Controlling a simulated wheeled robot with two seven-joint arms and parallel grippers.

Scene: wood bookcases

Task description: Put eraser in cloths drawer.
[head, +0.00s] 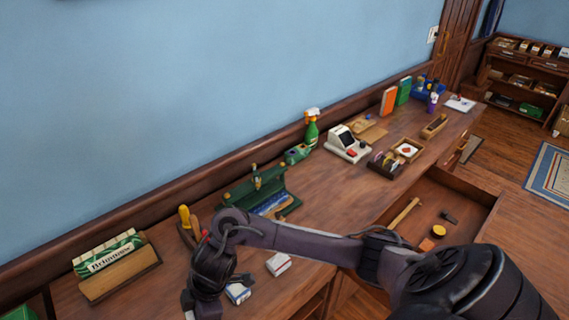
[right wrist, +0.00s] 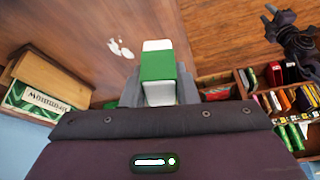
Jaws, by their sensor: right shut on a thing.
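My right gripper (head: 203,306) is low over the left part of the desk, its arm coming in from the right. In the right wrist view it is shut on a green-and-white block (right wrist: 157,68), which looks like the eraser; the arm hides this block in the head view. An open drawer (head: 474,196) stands out from the desk at the right, holding a wooden stick, a yellow round tin, an orange block and a small dark thing. No cloths show in it, so I cannot tell whether it is the cloths drawer. A dark gripper, seemingly my left (right wrist: 275,18), shows at the top right.
A bookcase (head: 520,75) stands far right.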

